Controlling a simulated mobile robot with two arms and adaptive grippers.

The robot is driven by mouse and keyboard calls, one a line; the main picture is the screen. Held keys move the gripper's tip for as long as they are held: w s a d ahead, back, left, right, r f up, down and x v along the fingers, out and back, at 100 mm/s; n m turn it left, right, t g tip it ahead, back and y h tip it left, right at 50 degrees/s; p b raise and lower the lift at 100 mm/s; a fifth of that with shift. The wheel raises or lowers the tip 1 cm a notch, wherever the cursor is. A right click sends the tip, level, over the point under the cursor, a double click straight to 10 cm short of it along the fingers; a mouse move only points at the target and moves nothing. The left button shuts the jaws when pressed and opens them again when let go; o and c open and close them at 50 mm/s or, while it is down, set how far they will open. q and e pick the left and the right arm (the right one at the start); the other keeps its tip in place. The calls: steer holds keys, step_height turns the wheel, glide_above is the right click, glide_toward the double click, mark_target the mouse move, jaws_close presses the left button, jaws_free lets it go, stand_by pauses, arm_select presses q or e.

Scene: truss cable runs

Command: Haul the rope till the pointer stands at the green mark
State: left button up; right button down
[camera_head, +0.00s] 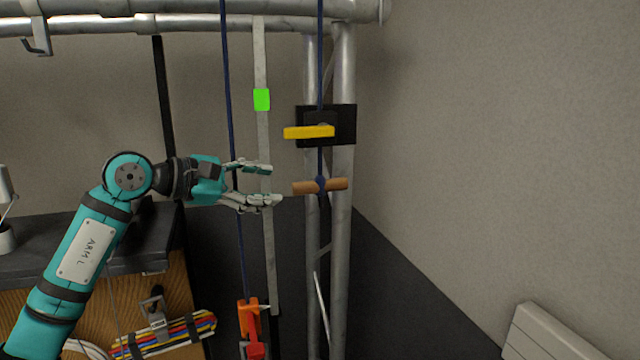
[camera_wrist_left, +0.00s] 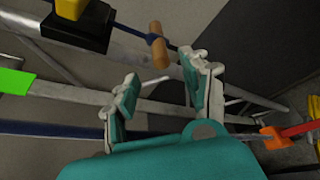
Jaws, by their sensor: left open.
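My left gripper (camera_head: 262,184) is open and empty, its fingers pointing right, just short of the wooden handle (camera_head: 320,186) on the dark blue rope (camera_head: 320,60). In the left wrist view the open fingers (camera_wrist_left: 163,75) have the handle (camera_wrist_left: 158,45) beyond them, apart. The green mark (camera_head: 261,99) is high on the pale upright strip (camera_head: 269,240). An orange block (camera_head: 248,318) hangs on the other rope run at the strip's lower end; a small pale pointer seems to stick out toward the strip, far below the mark. My right gripper is not in view.
A yellow lever (camera_head: 309,132) on a black plate (camera_head: 345,125) sits just above the handle, on the metal truss (camera_head: 342,230). A dark-topped cabinet (camera_head: 60,245) and bundled coloured cables (camera_head: 170,335) are at lower left.

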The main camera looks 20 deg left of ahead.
mark_target(319, 188)
arm_select(q)
steer(key=p+x, duration=0.4)
steer(key=x, duration=0.7)
steer(key=shift+w+d, duration=0.25)
steer(key=shift+d, duration=0.1)
steer(key=shift+w+d+f, duration=0.25)
steer(key=shift+w+d, duration=0.05)
steer(key=shift+w, duration=0.1)
steer(key=c, duration=0.8)
jaws_close()
steer(key=shift+r, duration=0.1)
steer(key=shift+a, duration=0.1)
